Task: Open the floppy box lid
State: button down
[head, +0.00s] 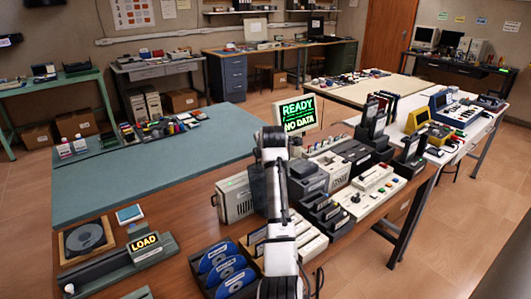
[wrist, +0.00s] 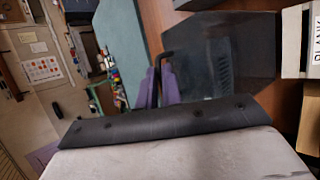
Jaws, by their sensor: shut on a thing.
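The floppy box lid (wrist: 225,60) is a dark, smoky, see-through panel beside my gripper in the wrist view. My gripper (wrist: 160,72) shows there as two purple fingers close together, shut on the lid's near edge. In the head view a dark panel that looks like the same lid (head: 258,187) stands steeply just left of my arm. My arm covers the fingertips there and most of the box under the lid, so I cannot tell the exact lid angle.
A beige vented unit (head: 235,198) stands left of the lid. Blue discs in a black rack (head: 222,268) sit in front. Grey and black devices (head: 350,160) crowd the right. A monitor (head: 298,115) stands behind. The blue-green mat (head: 170,160) has clear room.

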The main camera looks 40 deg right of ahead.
jog(key=shift+w+a+r+t, duration=0.1)
jog(key=shift+w+r+t, duration=0.1)
jog(key=shift+r, duration=0.3)
jog(key=shift+w+a+r+t, duration=0.1)
jog(key=shift+w+r, duration=0.1)
jog(key=shift+r, duration=0.3)
jog(key=c, duration=1.6)
grip_release()
jog(key=shift+w+f, duration=0.2)
jog(key=shift+w, duration=0.05)
jog(key=shift+c, duration=0.2)
jog(key=shift+o, duration=0.3)
jog(key=shift+f, duration=0.15)
jog(key=shift+s, duration=0.15)
jog(key=b+v, duration=0.5)
jog(key=v, duration=0.8)
jog(key=shift+s, duration=0.25)
